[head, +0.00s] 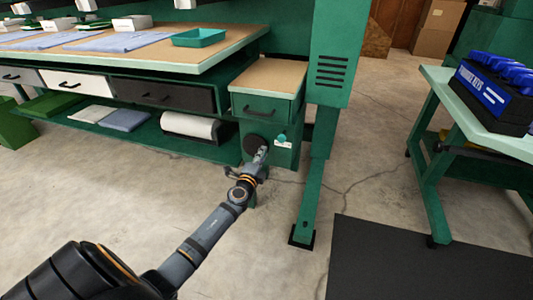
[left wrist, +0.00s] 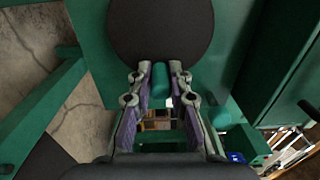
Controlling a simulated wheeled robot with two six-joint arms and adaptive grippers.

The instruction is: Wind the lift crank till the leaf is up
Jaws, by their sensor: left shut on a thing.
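The lift crank shows as a round dark disc (head: 256,144) low on the front of the green cabinet, below its drawer. In the left wrist view the dark disc (left wrist: 160,28) fills the top middle, and a green crank handle (left wrist: 160,80) stands between the fingers. My left gripper (head: 259,158) is at the disc and shut on that handle; its fingers (left wrist: 160,98) lie on both sides of it. The handle is hidden by the gripper in the head view. I cannot tell for sure which surface is the leaf. My right gripper is out of view.
A small teal knob (head: 282,139) sits right of the disc. A green post (head: 318,180) stands close to the right. A workbench (head: 150,62) with a teal tray (head: 199,38) is at the left.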

